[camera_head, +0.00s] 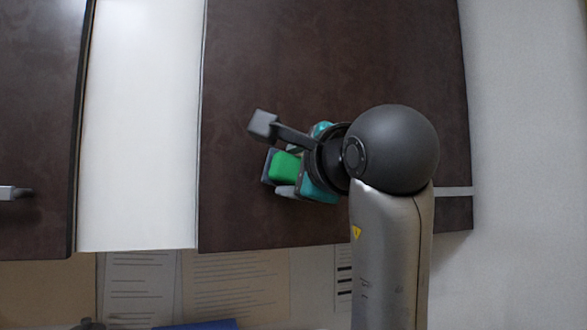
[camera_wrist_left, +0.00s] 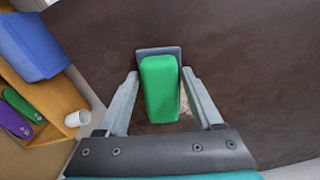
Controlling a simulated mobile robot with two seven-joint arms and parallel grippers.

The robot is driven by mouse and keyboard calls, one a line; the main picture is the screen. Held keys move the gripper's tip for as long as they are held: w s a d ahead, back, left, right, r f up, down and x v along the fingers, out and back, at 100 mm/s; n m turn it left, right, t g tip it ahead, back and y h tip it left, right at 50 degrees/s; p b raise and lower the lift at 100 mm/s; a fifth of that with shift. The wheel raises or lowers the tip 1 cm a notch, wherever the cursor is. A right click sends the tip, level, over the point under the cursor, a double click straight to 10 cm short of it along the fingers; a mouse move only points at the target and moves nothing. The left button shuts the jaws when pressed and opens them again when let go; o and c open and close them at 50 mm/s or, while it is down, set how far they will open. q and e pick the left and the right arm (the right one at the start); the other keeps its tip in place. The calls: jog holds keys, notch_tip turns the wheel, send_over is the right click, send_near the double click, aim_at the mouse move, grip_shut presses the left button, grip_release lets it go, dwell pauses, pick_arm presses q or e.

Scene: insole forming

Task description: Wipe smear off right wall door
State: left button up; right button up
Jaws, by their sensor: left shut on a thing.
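The right wall door (camera_head: 330,60) is a dark brown panel in the head view, and it fills much of the left wrist view (camera_wrist_left: 260,60). My left gripper (camera_head: 279,171) is in front of its lower middle part. It is shut on a green block (camera_wrist_left: 160,88) with a flat grey pad at its far end; the block also shows in the head view (camera_head: 284,166). The pad is at or very close to the door; I cannot tell if it touches. A small pale beige patch (camera_wrist_left: 187,122), likely the smear, shows on the door beside the block, partly hidden by a finger. My right gripper is not in view.
Another dark door (camera_head: 35,110) with a light handle (camera_head: 14,193) is at the left, past a white strip (camera_head: 140,130). Printed sheets (camera_head: 140,285) hang below. The left wrist view shows a blue bin (camera_wrist_left: 30,45) and a white cup (camera_wrist_left: 77,118) on a wooden shelf.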

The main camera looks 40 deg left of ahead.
pick_arm(q)
jog(key=shift+w+a, duration=0.15)
jog(key=shift+a, duration=0.1)
dwell(0.4)
jog(key=shift+w+a, duration=0.3)
jog(key=shift+a, duration=0.3)
jog(key=shift+w+d+p, duration=0.4)
jog(key=shift+w+d, duration=0.05)
jog(key=shift+w, duration=0.4)
jog(key=shift+w+d+p, duration=0.4)
jog(key=shift+w+d, duration=0.05)
jog(key=shift+w, duration=0.4)
jog(key=shift+w+d+p, duration=0.35)
jog(key=shift+w+p, duration=0.1)
jog(key=shift+w, duration=0.3)
jog(key=shift+w+d, duration=0.45)
jog(key=shift+w, duration=0.4)
jog(key=shift+w+d, duration=0.45)
jog(key=shift+w, duration=0.45)
jog(key=shift+w+d, duration=0.45)
jog(key=shift+w, duration=0.4)
